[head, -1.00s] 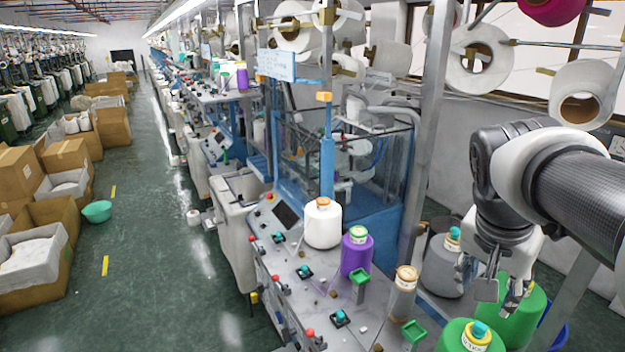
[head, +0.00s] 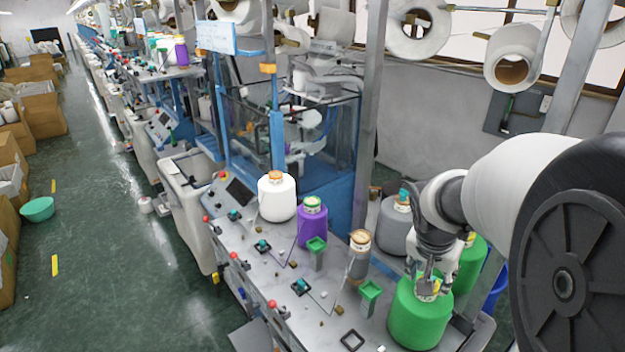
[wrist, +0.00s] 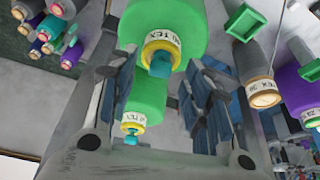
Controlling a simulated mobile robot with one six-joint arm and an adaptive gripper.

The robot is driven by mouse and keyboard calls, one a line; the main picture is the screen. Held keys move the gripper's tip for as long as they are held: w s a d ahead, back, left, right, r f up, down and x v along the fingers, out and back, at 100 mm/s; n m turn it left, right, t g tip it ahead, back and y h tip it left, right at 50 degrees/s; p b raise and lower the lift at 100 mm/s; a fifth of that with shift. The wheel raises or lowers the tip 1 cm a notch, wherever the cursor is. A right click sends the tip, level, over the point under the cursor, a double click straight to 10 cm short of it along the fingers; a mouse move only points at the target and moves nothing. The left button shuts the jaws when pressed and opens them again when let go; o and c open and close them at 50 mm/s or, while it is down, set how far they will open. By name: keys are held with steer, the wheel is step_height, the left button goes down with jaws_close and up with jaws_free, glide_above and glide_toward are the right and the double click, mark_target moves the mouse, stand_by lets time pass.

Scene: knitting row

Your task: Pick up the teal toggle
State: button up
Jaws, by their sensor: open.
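A teal piece (wrist: 160,64) sits on top of the near green yarn cone (wrist: 165,20) and shows between my fingers in the wrist view. I cannot tell whether it is a loose toggle or the cone's core tip. My gripper (wrist: 165,100) is open and empty. In the head view my gripper (head: 428,288) is over the top of that green cone (head: 418,318) and partly hides it. Other teal toggles (head: 300,286) stand on dark square bases along the machine's panel, left of my gripper.
A second green cone (head: 470,265) and a grey cone (head: 396,225) stand behind. A metal post (head: 370,130) rises behind.

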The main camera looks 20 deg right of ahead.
steer(key=shift+x, duration=0.9)
steer(key=shift+r, duration=0.1)
steer(key=shift+c, duration=0.2)
steer(key=c, duration=0.7)
